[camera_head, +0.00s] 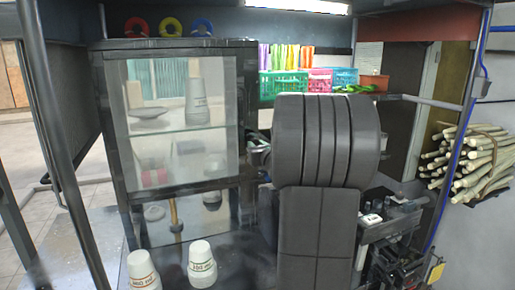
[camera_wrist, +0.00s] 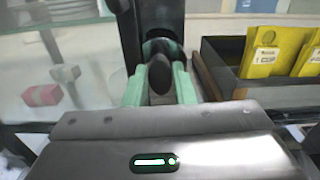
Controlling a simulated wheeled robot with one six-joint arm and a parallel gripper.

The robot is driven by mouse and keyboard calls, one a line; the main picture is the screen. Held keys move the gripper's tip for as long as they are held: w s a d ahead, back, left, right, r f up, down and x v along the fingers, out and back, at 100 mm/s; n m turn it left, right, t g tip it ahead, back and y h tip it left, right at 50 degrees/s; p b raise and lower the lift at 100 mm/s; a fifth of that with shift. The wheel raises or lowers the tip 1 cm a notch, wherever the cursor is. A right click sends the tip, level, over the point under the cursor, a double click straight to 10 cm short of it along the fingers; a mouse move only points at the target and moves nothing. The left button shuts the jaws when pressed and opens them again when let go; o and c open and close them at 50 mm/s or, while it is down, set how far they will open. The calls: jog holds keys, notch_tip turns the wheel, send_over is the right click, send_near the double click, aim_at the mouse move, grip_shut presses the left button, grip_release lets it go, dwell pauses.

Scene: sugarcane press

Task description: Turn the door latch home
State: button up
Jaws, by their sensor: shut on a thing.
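The door latch (camera_wrist: 160,72) is a dark, rounded knob on the black door frame (camera_wrist: 133,35) in the wrist view. My gripper (camera_wrist: 159,86) has its pale green fingers on either side of the latch, shut on it. The latch appears upright. In the head view, the glass-fronted cabinet (camera_head: 244,120) stands left of my arm, its door looking closed. My arm hides most of my gripper and the latch there; only a bit of metal shows at the cabinet's right edge.
Two stacks of white cups (camera_head: 202,264) stand in front of the cabinet. Coloured baskets (camera_head: 283,86) sit on a shelf behind my arm. Yellow price cards (camera_wrist: 262,52) stand in a dark tray (camera_wrist: 222,62) right of the latch. Cane stalks (camera_head: 478,160) are piled at right.

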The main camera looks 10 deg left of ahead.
jog(key=shift+s+a+f+n+b, duration=0.1)
jog(key=shift+f+n+b, duration=0.05)
jog(key=shift+n+b, duration=4.15)
jog(key=shift+s+a+f+n+b, duration=0.1)
jog(key=shift+f+n+b, duration=0.05)
jog(key=shift+n+b, duration=4.1)
jog(key=shift+w+n, duration=0.1)
jog(key=shift+n, duration=0.25)
jog(key=o, duration=1)
jog(key=shift+r, duration=0.1)
jog(key=b+v, duration=0.2)
jog(key=v, duration=1.2)
jog(key=shift+b, duration=0.3)
